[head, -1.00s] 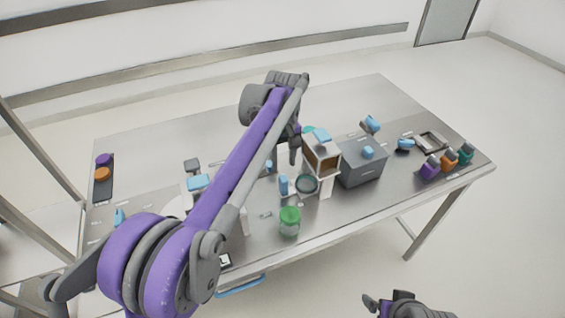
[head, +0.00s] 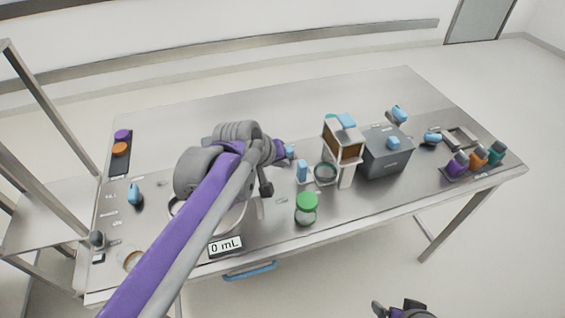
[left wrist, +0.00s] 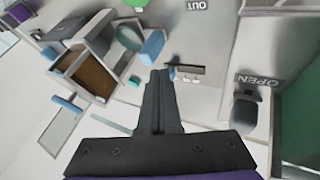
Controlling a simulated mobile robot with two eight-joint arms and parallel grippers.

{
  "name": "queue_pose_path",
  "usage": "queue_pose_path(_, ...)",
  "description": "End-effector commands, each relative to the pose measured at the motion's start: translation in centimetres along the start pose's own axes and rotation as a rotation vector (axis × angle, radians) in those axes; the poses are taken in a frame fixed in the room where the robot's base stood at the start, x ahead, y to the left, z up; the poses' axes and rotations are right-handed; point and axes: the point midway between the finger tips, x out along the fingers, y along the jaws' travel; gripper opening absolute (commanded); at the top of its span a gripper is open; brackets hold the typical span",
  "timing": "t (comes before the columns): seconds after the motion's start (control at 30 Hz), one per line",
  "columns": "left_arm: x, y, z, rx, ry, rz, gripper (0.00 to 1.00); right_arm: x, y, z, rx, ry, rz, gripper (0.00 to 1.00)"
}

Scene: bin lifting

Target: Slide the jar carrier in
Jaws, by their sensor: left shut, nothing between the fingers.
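The likely jar carrier is a round dark-rimmed holder (head: 325,173) with a blue upright handle (head: 301,169), at the foot of the wood-and-white dispenser (head: 343,150). The holder and its blue handle (left wrist: 153,46) also show in the left wrist view. A green-lidded clear jar (head: 306,209) stands apart, in front of it. My left gripper (head: 266,188) is shut and empty, left of the blue handle. In the left wrist view its fingers (left wrist: 158,75) are together, beside a small slotted part. My right gripper (head: 403,307) is partly cut off at the bottom edge.
A grey box (head: 387,152) stands right of the dispenser. Purple, orange and teal items (head: 478,160) sit at the right end. A "0 mL" display (head: 226,247) is at the front edge. The back of the table is clear. My left arm hides the table's left middle.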

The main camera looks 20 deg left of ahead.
Motion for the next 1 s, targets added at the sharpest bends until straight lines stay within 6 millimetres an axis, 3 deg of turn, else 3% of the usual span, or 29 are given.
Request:
queue_pose_path(0.2,4.2,0.1,0.0,0.0,-0.001,0.001,0.0,0.4,0.0,0.3,0.0,-0.002,0.0,0.96)
queue_pose_path(0.4,6.6,0.0,0.0,-0.001,-0.001,0.0,0.0,0.5,0.0,0.4,0.0,-0.002,0.0,0.96)
queue_pose_path(0.87,7.2,0.1,0.0,0.0,-0.002,0.0,0.0,0.6,0.0,0.4,0.0,-0.003,0.0,0.96)
queue_pose_path(1.0,8.2,1.9,0.0,0.003,-0.004,0.001,0.0,0.5,0.0,0.4,0.0,-0.002,0.0,0.96)
